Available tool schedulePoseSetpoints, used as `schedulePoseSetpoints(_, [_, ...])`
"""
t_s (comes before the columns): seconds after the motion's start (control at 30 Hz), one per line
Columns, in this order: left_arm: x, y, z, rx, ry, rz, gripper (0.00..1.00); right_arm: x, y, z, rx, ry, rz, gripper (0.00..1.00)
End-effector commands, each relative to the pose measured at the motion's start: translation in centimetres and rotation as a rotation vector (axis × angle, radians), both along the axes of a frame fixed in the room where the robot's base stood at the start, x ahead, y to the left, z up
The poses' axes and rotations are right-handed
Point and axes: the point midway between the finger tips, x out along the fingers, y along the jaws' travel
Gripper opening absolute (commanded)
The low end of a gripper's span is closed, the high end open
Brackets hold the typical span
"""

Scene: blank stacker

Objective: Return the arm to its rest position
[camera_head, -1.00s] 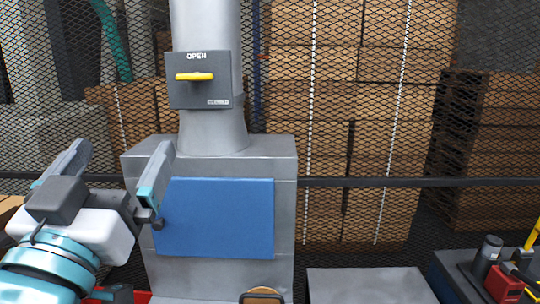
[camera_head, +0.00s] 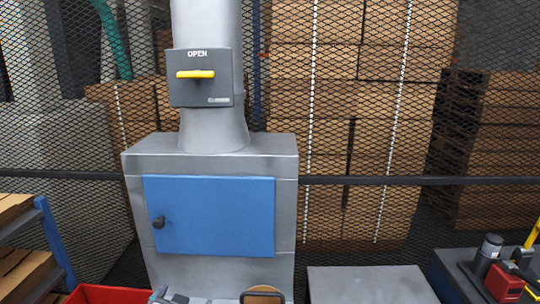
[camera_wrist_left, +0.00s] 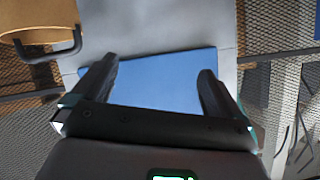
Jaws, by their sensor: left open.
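My left gripper (camera_head: 170,298) shows only as small grey and teal parts at the bottom edge of the head view, in front of the grey machine's lower body. In the left wrist view the left gripper (camera_wrist_left: 158,70) has its two dark fingers wide apart with nothing between them. The blue door (camera_head: 225,215) of the machine appears beyond the fingers in the wrist view (camera_wrist_left: 160,85). The door looks shut, with a dark knob (camera_head: 158,222) at its left side. My right gripper is in neither view.
The grey machine (camera_head: 285,150) carries a box marked OPEN with a yellow handle (camera_head: 195,74). A red bin (camera_head: 95,294) is at bottom left beside a blue-framed shelf (camera_head: 55,240). Mesh fencing stands behind.

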Motion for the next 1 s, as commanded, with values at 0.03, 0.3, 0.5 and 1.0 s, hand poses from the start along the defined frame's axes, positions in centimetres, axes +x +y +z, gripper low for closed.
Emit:
schedulePoseSetpoints(0.03, [-0.8,0.3,-4.6,-0.006,0.097,-0.004,1.00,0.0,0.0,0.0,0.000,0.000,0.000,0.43])
schedulePoseSetpoints(0.3, [-11.2,-0.8,-24.7,-0.188,0.602,-0.016,1.00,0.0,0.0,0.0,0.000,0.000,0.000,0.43])
schedulePoseSetpoints(0.5, [-23.3,-4.8,-32.5,-0.424,0.986,0.022,1.00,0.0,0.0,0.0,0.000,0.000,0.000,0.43])
schedulePoseSetpoints(1.0, [-27.0,-6.8,-32.1,-0.645,1.140,0.223,1.00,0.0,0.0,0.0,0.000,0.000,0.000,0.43])
